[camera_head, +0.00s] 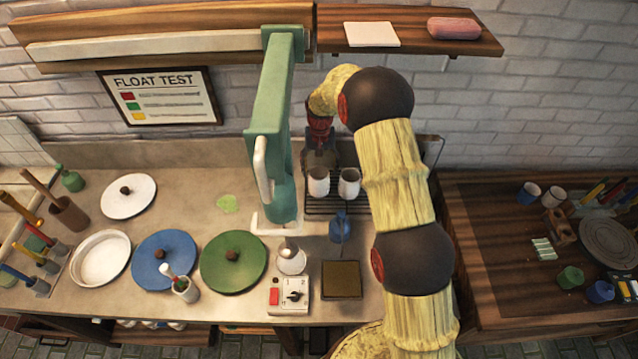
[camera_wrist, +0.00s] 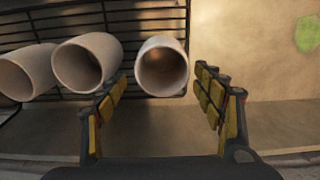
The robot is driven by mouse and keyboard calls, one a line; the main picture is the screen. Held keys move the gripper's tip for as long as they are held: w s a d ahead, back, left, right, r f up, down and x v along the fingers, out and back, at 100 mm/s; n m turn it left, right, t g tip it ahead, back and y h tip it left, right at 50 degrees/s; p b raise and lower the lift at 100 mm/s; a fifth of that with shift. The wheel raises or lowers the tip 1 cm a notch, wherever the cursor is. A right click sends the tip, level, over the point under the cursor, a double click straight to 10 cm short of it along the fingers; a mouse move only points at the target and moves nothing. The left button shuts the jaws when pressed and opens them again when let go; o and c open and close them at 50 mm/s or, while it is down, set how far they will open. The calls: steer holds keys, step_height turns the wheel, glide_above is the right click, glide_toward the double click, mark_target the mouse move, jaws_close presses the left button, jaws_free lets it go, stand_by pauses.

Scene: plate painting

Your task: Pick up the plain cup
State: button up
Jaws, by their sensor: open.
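Plain white cups stand upright on a dark wire rack (camera_wrist: 90,18). In the wrist view there are three: a right cup (camera_wrist: 163,68), a middle cup (camera_wrist: 87,62) and a left cup (camera_wrist: 28,73) cut by the edge. The head view shows two, a left cup (camera_head: 319,183) and a right cup (camera_head: 349,184); my arm probably hides the third. No markings show on any. My gripper (camera_wrist: 160,75) is open, its fingers on either side of the right cup in the wrist view. The left finger is close to the middle cup. I cannot tell whether either touches. The cup looks empty.
A green press-like stand (camera_head: 268,140) rises just left of the rack. A blue jug (camera_head: 340,226) stands in front of the rack. Blue (camera_head: 164,260) and green (camera_head: 233,261) plates lie left. A wooden shelf (camera_head: 410,30) hangs above my arm.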

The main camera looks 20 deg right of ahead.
steer(key=f, duration=0.6)
steer(key=shift+s+a+f, duration=0.3)
steer(key=shift+f, duration=0.1)
steer(key=shift+c, duration=0.7)
steer(key=shift+r, duration=0.1)
steer(key=c, duration=1)
